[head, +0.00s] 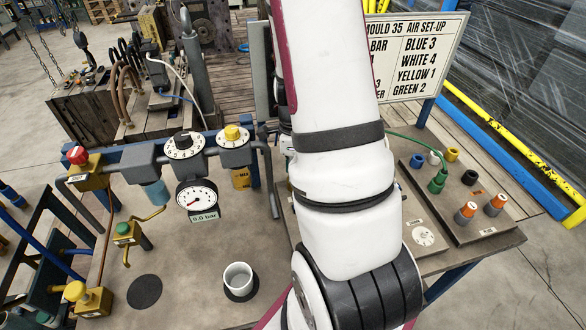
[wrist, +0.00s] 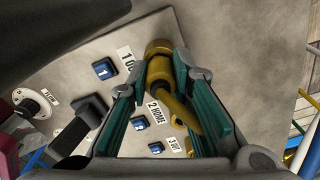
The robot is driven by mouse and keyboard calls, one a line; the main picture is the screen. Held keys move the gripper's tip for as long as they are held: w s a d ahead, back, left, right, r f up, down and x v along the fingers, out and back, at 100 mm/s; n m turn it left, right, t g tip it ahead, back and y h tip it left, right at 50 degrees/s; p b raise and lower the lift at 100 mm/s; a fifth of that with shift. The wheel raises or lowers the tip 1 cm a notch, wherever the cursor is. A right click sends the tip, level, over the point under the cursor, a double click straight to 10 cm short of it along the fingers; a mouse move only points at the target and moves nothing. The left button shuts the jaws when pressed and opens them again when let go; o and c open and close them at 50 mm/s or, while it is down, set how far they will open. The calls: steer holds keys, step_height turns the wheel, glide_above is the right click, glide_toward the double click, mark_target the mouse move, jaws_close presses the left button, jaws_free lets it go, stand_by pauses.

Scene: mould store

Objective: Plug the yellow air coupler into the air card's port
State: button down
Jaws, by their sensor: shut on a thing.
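In the wrist view my gripper (wrist: 154,82) has its two teal fingers closed around the yellow air coupler (wrist: 158,72), a dull yellow cylinder. A yellow hose (wrist: 183,113) curves from it toward the right finger. Below it is a grey panel (wrist: 240,70) with labels for 1, 2 HOME and 3 OUT. Blue square fittings (wrist: 105,68) sit beside the labels. The coupler's far end lies right of the label for 1; I cannot tell whether it touches the panel. No air card port can be made out for certain. My arm hides the gripper and coupler in the head view.
A sign (head: 417,52) reads YELLOW 1. At right, a board (head: 462,215) bears a green coupler (head: 438,182) with a hose, coloured round pieces and orange-topped fittings (head: 494,204). A gauge (head: 197,197) and valves stand at left, with a white cup (head: 238,277) in front.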

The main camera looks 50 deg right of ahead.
steer(key=shift+f, duration=0.2)
steer(key=c, duration=1.4)
jaws_free()
steer(key=shift+o, duration=0.5)
steer(key=o, duration=0.3)
steer(key=shift+o, duration=0.2)
steer(key=shift+r, duration=0.1)
steer(key=shift+r+p, duration=2.15)
steer(key=shift+r, duration=1.55)
steer(key=shift+s, duration=0.1)
